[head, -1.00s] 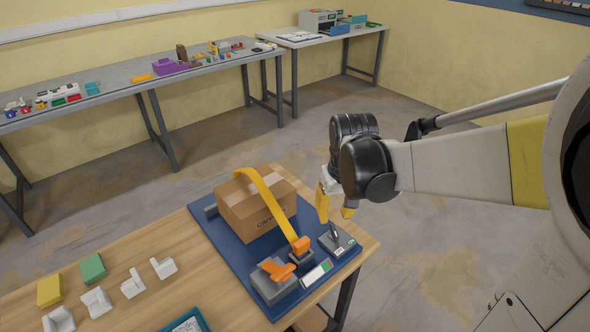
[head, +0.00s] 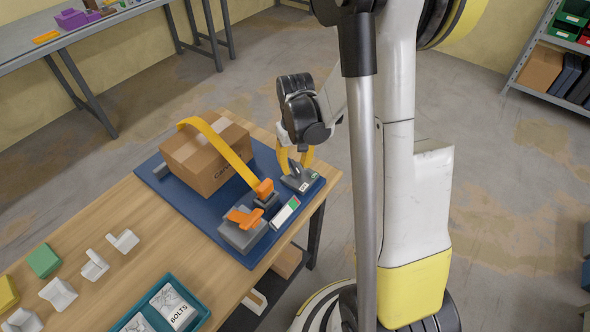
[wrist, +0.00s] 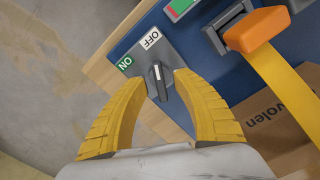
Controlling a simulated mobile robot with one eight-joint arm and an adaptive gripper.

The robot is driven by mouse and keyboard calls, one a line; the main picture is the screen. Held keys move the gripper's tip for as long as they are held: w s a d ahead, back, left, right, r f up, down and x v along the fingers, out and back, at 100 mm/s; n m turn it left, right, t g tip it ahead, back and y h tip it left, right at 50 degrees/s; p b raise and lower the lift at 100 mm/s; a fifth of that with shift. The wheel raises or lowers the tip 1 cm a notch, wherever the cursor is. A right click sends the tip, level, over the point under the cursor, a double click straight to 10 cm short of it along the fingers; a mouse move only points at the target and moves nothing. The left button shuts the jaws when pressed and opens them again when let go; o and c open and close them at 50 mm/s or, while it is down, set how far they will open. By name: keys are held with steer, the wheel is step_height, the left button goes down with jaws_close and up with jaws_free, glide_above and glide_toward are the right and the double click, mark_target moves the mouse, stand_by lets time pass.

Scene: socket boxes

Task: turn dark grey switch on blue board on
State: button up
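The dark grey switch (wrist: 159,84) is a knob with a white line on a grey plate (wrist: 133,85) marked ON in green and OFF in white. Its line points toward the OFF label. The plate sits at the corner of the blue board (head: 225,243), nearest my arm in the head view. My gripper (wrist: 162,77) has yellow fingers, open, one on each side of the knob. Whether they touch it is unclear. In the head view my gripper (head: 295,165) is over the switch, which it partly hides.
A cardboard box (head: 207,158) under a yellow strap (head: 215,140) with an orange buckle (head: 264,189) stands beside the switch. An orange-handled grey block (head: 241,233) and a green-white-red piece (head: 285,212) are close by. Wooden table (head: 120,221) holds white brackets and a teal bin (head: 190,293).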

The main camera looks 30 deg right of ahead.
steer(key=shift+f, duration=0.45)
jaws_close()
steer(key=n+b, duration=0.1)
steer(key=n, duration=0.4)
steer(key=shift+n, duration=0.3)
steer(key=n, duration=0.6)
steer(key=shift+b, duration=0.3)
steer(key=shift+n, duration=0.3)
